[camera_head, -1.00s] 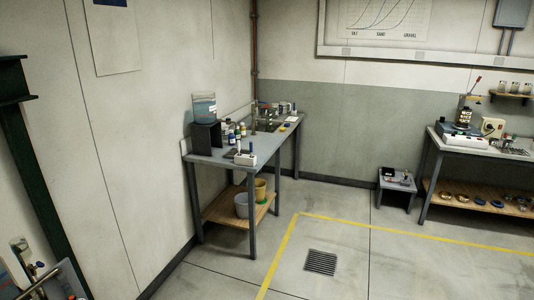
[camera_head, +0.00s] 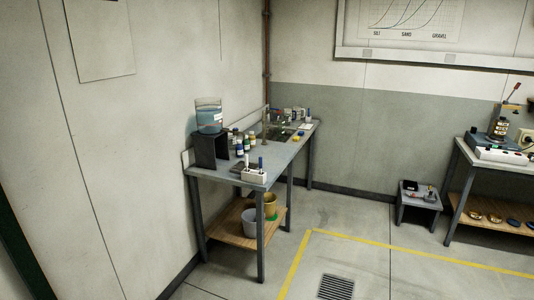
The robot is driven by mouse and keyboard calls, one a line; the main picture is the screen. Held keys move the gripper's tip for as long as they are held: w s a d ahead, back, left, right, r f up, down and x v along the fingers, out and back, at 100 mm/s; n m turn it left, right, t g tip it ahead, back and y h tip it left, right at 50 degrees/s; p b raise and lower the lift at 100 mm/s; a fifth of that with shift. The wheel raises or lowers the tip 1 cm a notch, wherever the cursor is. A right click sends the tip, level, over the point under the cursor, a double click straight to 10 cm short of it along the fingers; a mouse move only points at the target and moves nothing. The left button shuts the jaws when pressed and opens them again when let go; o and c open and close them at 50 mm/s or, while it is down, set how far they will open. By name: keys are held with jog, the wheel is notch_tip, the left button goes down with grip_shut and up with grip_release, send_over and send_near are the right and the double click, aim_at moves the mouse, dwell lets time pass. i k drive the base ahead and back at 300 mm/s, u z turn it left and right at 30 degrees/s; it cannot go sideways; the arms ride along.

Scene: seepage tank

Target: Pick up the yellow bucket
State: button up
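The yellow bucket (camera_head: 270,203) stands on the wooden lower shelf of the grey workbench by the left wall. A grey bucket (camera_head: 249,222) stands in front of it on the same shelf, to its left. A green thing lies by the yellow bucket's lower part. The bench's front legs and top frame the buckets, and one leg stands close to the yellow bucket in the picture. My gripper is not in view.
The grey workbench (camera_head: 221,176) carries bottles, a water tank (camera_head: 209,115) and a sink. A yellow floor line (camera_head: 295,264) and a floor drain (camera_head: 336,287) lie right of it. A small grey stool (camera_head: 418,204) and another bench (camera_head: 470,157) stand further right. Floor between is clear.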

aim_at(270, 199)
jog(key=u, duration=0.15)
jog(key=i, duration=0.85)
jog(key=u, duration=0.35)
jog(key=i, duration=0.95)
jog(key=u, duration=0.45)
jog(key=i, duration=1)
jog(key=u, duration=0.4)
jog(key=i, duration=0.9)
jog(key=u, duration=0.2)
